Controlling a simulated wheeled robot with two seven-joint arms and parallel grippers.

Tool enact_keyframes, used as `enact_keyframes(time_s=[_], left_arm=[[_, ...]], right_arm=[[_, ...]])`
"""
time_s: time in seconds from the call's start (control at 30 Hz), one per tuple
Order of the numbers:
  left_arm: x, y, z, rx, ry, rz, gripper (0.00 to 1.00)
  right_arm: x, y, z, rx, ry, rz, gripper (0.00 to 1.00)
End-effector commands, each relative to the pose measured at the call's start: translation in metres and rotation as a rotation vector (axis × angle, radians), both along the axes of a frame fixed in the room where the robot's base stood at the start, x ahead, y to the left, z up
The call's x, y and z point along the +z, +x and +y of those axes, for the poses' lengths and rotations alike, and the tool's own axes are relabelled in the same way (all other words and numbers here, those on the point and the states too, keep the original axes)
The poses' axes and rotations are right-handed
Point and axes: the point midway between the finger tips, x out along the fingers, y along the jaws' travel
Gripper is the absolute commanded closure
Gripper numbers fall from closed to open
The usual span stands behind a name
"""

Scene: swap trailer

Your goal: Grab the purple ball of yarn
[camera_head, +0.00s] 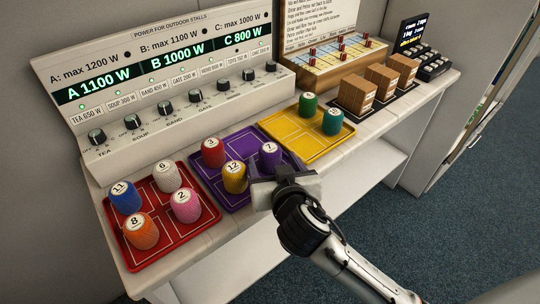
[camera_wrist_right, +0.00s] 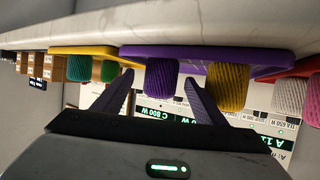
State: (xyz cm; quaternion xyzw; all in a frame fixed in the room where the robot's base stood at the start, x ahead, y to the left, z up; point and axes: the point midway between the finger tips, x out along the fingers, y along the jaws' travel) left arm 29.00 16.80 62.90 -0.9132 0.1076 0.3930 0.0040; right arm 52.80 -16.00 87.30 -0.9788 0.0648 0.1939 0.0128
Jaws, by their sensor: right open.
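The purple ball of yarn (camera_head: 268,153), a spool shape with a white label reading 7, stands upright on the purple tray (camera_head: 207,160). My right gripper (camera_head: 275,168) is open right in front of it, on the near side of the tray. In the right wrist view, which is upside down, the purple yarn (camera_wrist_right: 161,78) shows between the two spread fingers (camera_wrist_right: 154,92). I cannot tell whether either finger touches it. My left gripper is not in view.
A yellow yarn (camera_head: 234,176) and a red yarn (camera_head: 213,152) share the purple tray. The red tray (camera_head: 163,238) with several yarns is to the left. The yellow tray (camera_head: 290,138) with two green-toned yarns is to the right. A sloped power panel (camera_head: 170,85) stands behind.

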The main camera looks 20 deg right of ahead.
Motion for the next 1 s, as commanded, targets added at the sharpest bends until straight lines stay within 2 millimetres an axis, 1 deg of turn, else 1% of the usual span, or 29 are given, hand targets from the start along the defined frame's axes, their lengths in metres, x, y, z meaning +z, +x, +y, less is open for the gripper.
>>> enact_keyframes(time_s=[0.03, 0.1, 0.2, 0.3, 0.5, 0.77, 1.0], left_arm=[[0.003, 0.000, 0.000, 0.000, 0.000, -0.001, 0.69], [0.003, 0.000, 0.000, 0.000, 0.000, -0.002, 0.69], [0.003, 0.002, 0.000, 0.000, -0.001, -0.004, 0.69], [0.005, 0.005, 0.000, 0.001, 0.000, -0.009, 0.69], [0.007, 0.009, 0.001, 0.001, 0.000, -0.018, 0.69], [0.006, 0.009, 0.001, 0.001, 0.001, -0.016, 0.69], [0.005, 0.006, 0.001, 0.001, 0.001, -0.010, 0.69]], right_arm=[[0.001, 0.010, -0.001, -0.001, -0.003, -0.003, 0.35], [-0.003, 0.020, -0.002, 0.000, -0.005, 0.000, 0.35], [-0.008, 0.030, -0.002, 0.001, -0.003, -0.001, 0.35], [-0.011, 0.033, -0.003, 0.002, -0.001, 0.001, 0.35], [-0.011, 0.033, -0.003, 0.001, 0.000, 0.002, 0.35], [-0.011, 0.033, -0.003, 0.001, 0.000, 0.002, 0.79], [-0.009, 0.033, -0.003, 0.001, 0.000, 0.000, 0.79]])
